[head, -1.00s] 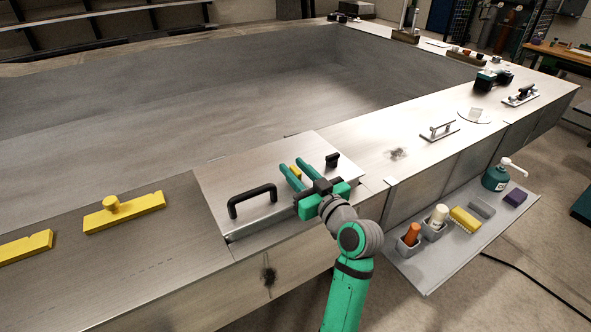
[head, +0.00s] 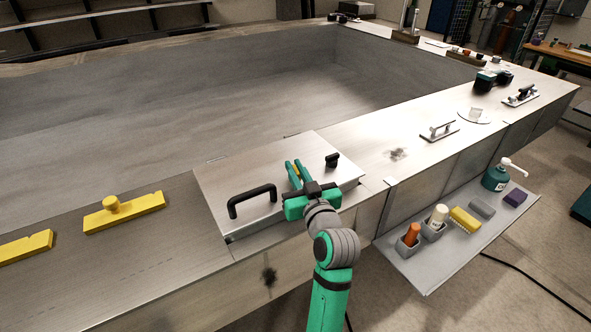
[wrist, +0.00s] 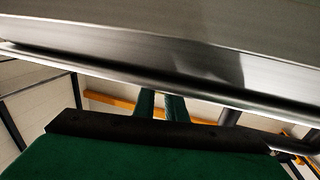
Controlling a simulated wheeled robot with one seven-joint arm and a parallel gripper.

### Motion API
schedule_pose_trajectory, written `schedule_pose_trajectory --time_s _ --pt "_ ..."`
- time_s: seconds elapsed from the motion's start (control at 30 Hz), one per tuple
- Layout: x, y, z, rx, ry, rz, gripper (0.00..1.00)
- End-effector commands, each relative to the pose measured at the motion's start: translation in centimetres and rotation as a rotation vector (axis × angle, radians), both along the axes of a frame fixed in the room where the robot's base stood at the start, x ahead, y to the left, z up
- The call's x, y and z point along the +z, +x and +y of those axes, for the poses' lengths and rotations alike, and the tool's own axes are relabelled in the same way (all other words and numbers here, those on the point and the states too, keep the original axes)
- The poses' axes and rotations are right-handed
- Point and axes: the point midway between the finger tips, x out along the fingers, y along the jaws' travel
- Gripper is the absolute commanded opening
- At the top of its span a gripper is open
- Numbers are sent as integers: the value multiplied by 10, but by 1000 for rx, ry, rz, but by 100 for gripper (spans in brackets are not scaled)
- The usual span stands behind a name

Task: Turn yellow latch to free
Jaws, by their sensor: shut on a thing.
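The yellow latch (head: 298,170) is a small yellow piece on the metal lid (head: 225,172). Only a sliver of it shows between my gripper's fingers, so its turn angle is hard to tell. My gripper (head: 294,165) has its two green fingers close together on the latch, reaching over the lid from its front edge. The wrist view shows the fingers (wrist: 160,106) nearly together beneath a metal edge; the latch cannot be made out there.
A black bar handle (head: 252,199) stands left of my gripper on the lid, and a black knob (head: 332,160) stands to its right. Yellow blocks (head: 124,212) lie on the deck at left. A grey side shelf (head: 425,268) holds bottles and sponges at right.

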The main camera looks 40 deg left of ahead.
Motion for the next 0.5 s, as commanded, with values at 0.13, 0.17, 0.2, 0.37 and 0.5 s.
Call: schedule_pose_trajectory --time_s 0.13,0.17,0.2,0.37,0.5 --pt "-3 -1 2 -74 -4 4 0" --pt "-3 -1 2 -89 -4 5 0" --pt "-3 -1 2 -107 -5 5 0" --pt "-3 0 1 -160 -4 4 0" --pt "-3 0 1 -179 -3 2 0"
